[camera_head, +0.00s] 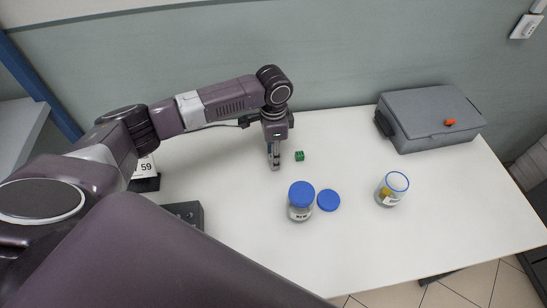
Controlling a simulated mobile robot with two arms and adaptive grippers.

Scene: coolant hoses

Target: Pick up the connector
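A small green connector (299,155) lies on the white table, towards the back middle. My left gripper (274,166) points down just to the left of the connector, with its fingertips close to the table top. A small gap of table shows between the gripper and the connector. The fingers look close together from this angle, and I cannot tell whether they are open or shut. My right gripper is not in view.
Right of centre are a blue-lidded jar (301,209), a loose blue lid (328,200) and a blue-rimmed jar (393,187) with yellow contents. A grey case (430,115) stands at the back right. A dark box (185,211) is at left. The front right table is clear.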

